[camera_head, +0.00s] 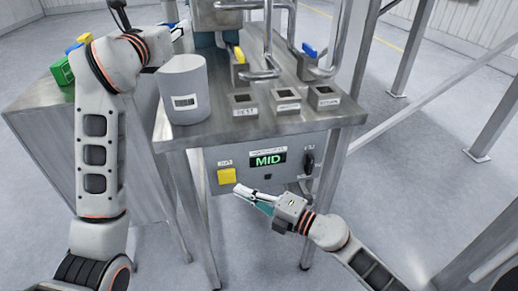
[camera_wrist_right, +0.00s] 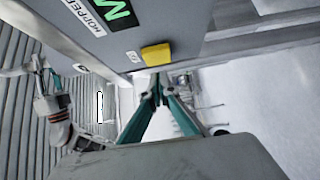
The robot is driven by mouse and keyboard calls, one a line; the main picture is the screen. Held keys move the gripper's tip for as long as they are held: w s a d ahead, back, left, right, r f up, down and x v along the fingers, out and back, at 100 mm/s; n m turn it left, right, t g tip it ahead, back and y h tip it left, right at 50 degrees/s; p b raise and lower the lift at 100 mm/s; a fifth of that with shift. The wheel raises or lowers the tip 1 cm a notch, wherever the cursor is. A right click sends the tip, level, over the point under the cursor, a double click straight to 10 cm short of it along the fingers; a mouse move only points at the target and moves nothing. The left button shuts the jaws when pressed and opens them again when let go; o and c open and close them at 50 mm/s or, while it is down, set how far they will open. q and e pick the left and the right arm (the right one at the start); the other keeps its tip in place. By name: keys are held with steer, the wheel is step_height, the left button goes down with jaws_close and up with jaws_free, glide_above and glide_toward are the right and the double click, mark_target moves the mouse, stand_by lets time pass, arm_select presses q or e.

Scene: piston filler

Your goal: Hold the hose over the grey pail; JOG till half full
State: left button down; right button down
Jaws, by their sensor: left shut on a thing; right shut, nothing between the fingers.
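The grey pail (camera_head: 184,92), with a barcode label, stands upright at the left of the steel table; its inside and fill level cannot be made out. My left arm reaches in behind it, and my left gripper (camera_head: 178,30) is shut on the hose near the pail's back edge, small and partly hidden. The yellow JOG button (camera_head: 226,176) is on the front panel, also in the right wrist view (camera_wrist_right: 157,54). My right gripper (camera_head: 240,189) is shut and empty, its fingertips close below the button; contact cannot be told.
The panel's green display (camera_head: 268,160) reads MID, with a dark knob (camera_head: 307,160) to its right. Several labelled square blocks (camera_head: 287,100) sit on the table, with steel pipes (camera_head: 268,40) behind. A green bin (camera_head: 62,70) is at left.

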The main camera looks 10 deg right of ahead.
mark_target(231, 178)
steer(key=shift+w+d, duration=0.15)
steer(key=shift+w, duration=1.5)
